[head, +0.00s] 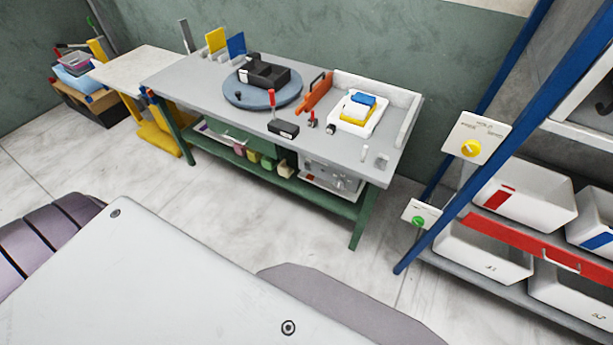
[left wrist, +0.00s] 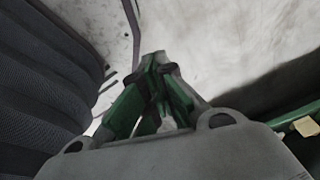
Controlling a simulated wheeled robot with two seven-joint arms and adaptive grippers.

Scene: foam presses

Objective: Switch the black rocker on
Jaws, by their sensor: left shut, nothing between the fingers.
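I cannot make out a black rocker for certain. A small black piece (head: 331,129) on the grey workbench (head: 205,88) is too small to identify. The gripper does not show in the head view. My right gripper is in neither view.
A blue round turntable (head: 262,103) on the bench carries a black block (head: 264,74). A blue-framed rack (head: 437,215) stands at right, with a yellow-knob plate (head: 492,132) and a green-knob plate (head: 420,211). The pale floor before the bench is clear.

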